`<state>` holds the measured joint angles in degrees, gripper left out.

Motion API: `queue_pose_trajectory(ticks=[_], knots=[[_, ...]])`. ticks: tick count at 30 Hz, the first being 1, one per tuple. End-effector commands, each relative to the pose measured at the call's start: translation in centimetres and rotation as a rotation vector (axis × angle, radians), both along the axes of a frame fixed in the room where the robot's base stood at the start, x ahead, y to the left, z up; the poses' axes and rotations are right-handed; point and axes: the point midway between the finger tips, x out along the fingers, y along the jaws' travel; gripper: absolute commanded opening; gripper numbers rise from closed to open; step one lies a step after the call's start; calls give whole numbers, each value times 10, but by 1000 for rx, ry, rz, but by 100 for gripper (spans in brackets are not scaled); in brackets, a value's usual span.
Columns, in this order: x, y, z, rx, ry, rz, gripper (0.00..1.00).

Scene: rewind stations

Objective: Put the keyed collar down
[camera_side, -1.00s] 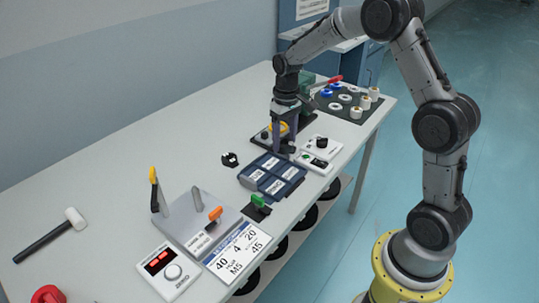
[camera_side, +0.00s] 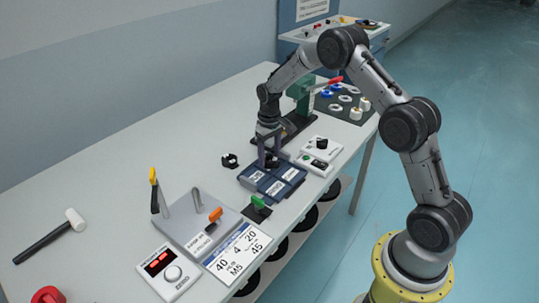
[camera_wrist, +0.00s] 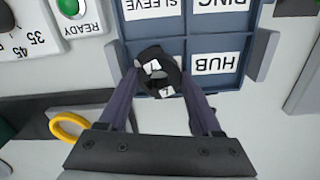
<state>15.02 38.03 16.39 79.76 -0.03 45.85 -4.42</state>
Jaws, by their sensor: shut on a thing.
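My gripper (camera_wrist: 158,84) is shut on the keyed collar (camera_wrist: 152,58), a dark ring with white marks, held between its two fingers. The blue sorting tray (camera_wrist: 266,50) lies below, with compartments labelled SLEEVE, RING and HUB. In the wrist view the collar overlaps the compartment beside HUB and hides any label there. In the side view my gripper (camera_side: 268,163) is at the back part of the tray (camera_side: 287,190); the collar is hard to make out there. I cannot tell whether the collar touches the tray.
A small black part (camera_side: 230,161) lies on the table left of the tray. A white box with a black knob (camera_side: 321,143) stands right of it. A green press (camera_side: 301,92) is behind. A green-handled clamp (camera_side: 257,208) and a grey plate (camera_side: 203,222) stand in front.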

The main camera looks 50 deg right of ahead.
Motion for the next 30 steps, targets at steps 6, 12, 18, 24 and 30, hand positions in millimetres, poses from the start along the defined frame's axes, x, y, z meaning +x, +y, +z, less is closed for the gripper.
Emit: queue_pose_trajectory(ticks=[6, 12, 18, 24, 30], knots=[[0, 0, 0, 0, -1, 0, 3], [0, 0, -6, 0, -1, 0, 3], [-1, 0, -15, 1, 3, -1, 3], [-3, 1, -17, 1, 7, -1, 78], [-3, 1, -13, 1, 7, -1, 78]])
